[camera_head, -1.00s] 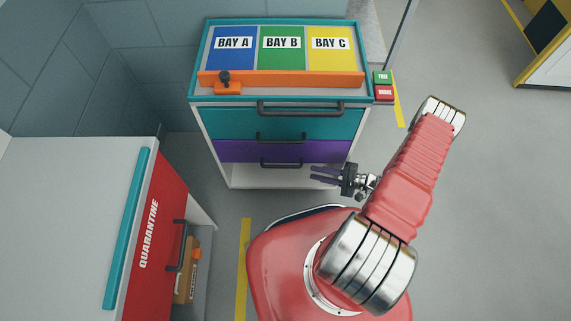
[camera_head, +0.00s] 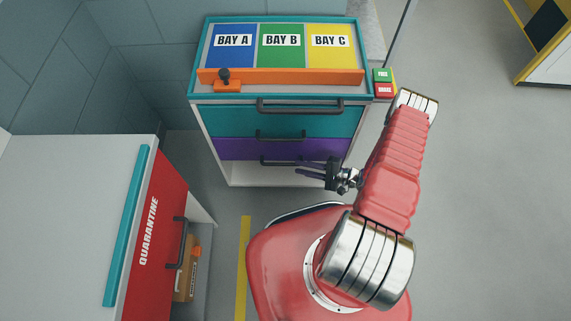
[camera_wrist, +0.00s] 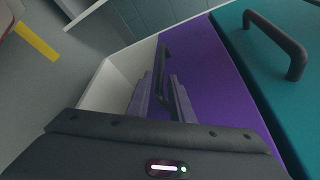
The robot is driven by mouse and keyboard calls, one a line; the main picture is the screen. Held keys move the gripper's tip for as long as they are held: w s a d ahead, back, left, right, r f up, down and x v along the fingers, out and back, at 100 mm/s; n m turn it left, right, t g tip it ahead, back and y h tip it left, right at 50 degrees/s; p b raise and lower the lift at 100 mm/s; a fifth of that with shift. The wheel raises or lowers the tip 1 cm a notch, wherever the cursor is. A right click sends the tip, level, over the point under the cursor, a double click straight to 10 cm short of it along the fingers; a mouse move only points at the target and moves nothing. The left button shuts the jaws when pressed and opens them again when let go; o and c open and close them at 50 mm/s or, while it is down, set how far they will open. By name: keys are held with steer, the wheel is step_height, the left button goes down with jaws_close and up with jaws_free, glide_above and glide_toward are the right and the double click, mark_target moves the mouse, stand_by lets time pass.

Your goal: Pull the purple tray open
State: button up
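The purple tray (camera_head: 232,149) is a drawer in the lower front of the cart, shut, below a teal drawer (camera_head: 235,121). Its dark bar handle (camera_head: 275,161) shows at its lower edge; the tray (camera_wrist: 205,70) and handle (camera_wrist: 163,68) also show in the wrist view. My gripper (camera_head: 299,169) is close in front of the tray, fingers pointing left at the handle's right end. In the wrist view my gripper (camera_wrist: 160,90) has its two purplish fingers apart, with the handle seen between them. Whether they touch it is unclear.
The cart top holds blue, green and yellow bays behind an orange bar (camera_head: 300,77). A teal drawer handle (camera_wrist: 285,42) is beside the purple tray in the wrist view. A red quarantine cabinet (camera_head: 150,235) stands at left. Floor to the right is open.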

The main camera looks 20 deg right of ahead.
mark_target(286, 164)
steer(key=shift+x, duration=3.75)
steer(key=shift+c, duration=0.4)
jaws_close()
